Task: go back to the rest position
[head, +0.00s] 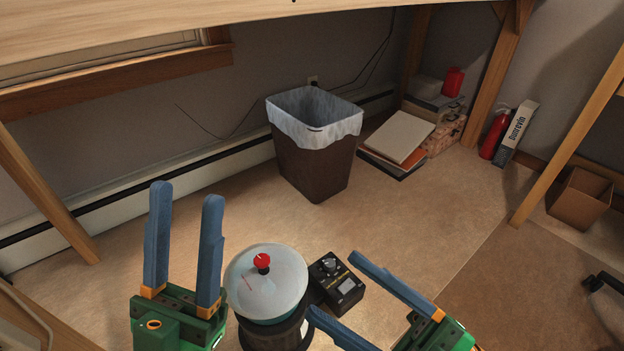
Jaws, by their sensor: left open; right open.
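My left gripper (186,238) shows at the lower left with its two blue fingers pointing up and apart. It is open with nothing between the fingers. My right gripper (330,283) shows at the lower right, its blue fingers spread and pointing to the left. It is open, and the tip of its lower finger is close to a round device with a pale domed top and a red knob (262,262). A small black box with a dial and a screen (337,285) appears between the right gripper's fingers in the picture. I cannot tell whether the fingers touch either one.
A brown bin with a white liner (313,165) stands on the floor by the wall. Books and boxes (400,137) are stacked to its right. A red extinguisher (494,135) and a cardboard box (580,197) stand at the right. Wooden legs frame the scene; the middle floor is clear.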

